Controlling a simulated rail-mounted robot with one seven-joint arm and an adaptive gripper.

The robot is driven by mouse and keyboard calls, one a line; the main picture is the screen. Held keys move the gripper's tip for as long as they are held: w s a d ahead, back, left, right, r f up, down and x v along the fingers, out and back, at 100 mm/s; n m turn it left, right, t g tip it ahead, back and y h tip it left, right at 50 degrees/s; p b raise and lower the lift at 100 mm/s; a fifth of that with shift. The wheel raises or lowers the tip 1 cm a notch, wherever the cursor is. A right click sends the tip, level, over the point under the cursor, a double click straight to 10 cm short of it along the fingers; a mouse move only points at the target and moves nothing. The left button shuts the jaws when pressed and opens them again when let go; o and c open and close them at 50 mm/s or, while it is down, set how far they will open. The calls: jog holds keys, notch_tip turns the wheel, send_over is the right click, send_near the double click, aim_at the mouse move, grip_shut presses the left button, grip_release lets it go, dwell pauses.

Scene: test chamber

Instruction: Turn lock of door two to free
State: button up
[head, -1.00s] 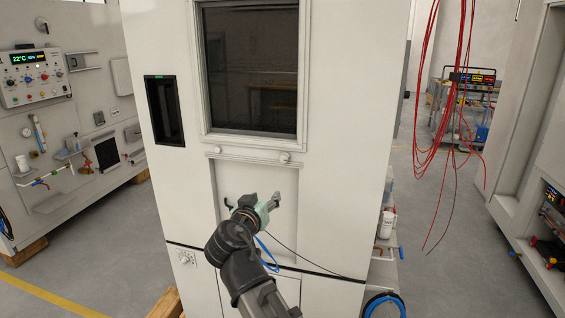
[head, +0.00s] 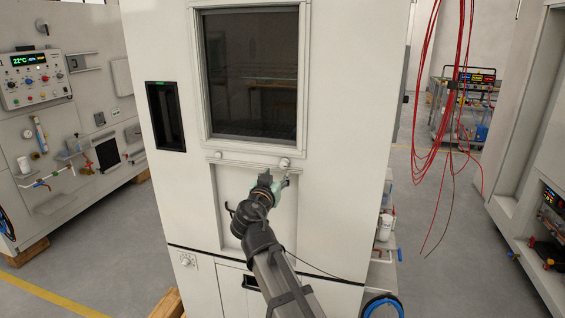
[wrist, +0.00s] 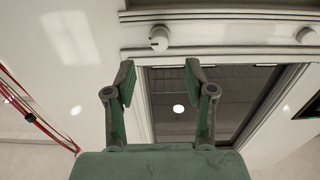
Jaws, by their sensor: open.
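The tall white cabinet (head: 345,120) has a windowed upper door (head: 250,75) and a recessed panel (head: 233,185) below it. Two small round lock knobs sit under the window: a left knob (head: 218,154) and a right knob (head: 286,162). No label tells me which belongs to door two. My gripper (head: 280,178) is open and empty, just below the right knob in the head view. In the wrist view, the open fingers (wrist: 159,75) point toward that knob (wrist: 159,38), which is centred beyond the tips and apart from them. The other knob (wrist: 307,36) is at the right.
A lower door handle (head: 250,282) and a dial (head: 186,260) are on the cabinet's lower part. Red cables (head: 455,110) hang at the right. A wall panel with instruments (head: 60,130) stands at the left.

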aim_at(283, 165)
jog(key=p+x, duration=0.2)
jog(key=x, duration=0.5)
jog(key=shift+w, duration=0.15)
grip_shut()
